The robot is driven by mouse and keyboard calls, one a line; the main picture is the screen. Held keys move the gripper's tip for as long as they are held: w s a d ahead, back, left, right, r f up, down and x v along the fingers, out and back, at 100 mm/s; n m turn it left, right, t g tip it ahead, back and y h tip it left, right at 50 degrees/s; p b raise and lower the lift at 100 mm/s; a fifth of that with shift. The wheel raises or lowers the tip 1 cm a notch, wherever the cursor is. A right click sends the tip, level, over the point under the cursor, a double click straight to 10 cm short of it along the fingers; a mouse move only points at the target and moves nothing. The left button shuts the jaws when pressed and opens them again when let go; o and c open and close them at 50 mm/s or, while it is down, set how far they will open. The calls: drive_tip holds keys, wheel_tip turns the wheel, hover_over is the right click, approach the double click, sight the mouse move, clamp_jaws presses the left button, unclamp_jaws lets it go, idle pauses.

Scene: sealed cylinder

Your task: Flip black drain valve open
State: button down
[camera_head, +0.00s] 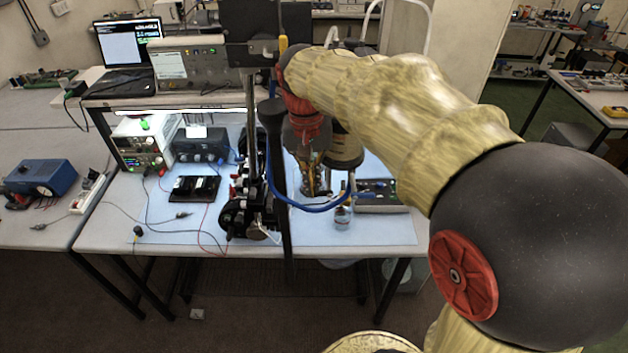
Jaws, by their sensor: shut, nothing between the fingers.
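My arm reaches in from the right, and my gripper (317,188) points down over the middle of the bench. Its fingers look close together, with nothing visible between them. A tan and dark cylinder (346,150) stands just behind and to the right of the gripper, partly covered by my arm. A blue tube (318,209) curves below the fingertips toward the cylinder's lower right. I cannot pick out the black drain valve for certain; the gripper and tube cover much of that area. Whether the gripper touches anything is too small to tell.
A black apparatus (246,208) and an upright metal post (250,130) stand close left of the gripper. A small clear container (342,218) sits at the right front. Instruments fill the bench's left and back. The bench's front strip (170,240) is mostly clear.

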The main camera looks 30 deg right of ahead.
drive_tip(key=shift+w+a+f+g+h+p, duration=0.2)
drive_tip(key=shift+f+g+h+p, duration=0.1)
drive_tip(key=shift+g+h, duration=0.15)
wheel_tip(320, 180, down, 6)
drive_tip(key=g+h+b, duration=0.1)
drive_tip(key=g+h, duration=0.3)
drive_tip(key=h, duration=0.2)
idle(0.8)
drive_tip(key=shift+r, duration=0.1)
drive_tip(key=shift+r+p, duration=0.45)
drive_tip(key=shift+r, duration=0.3)
drive_tip(key=shift+w+a, duration=0.1)
drive_tip(key=shift+a, duration=0.05)
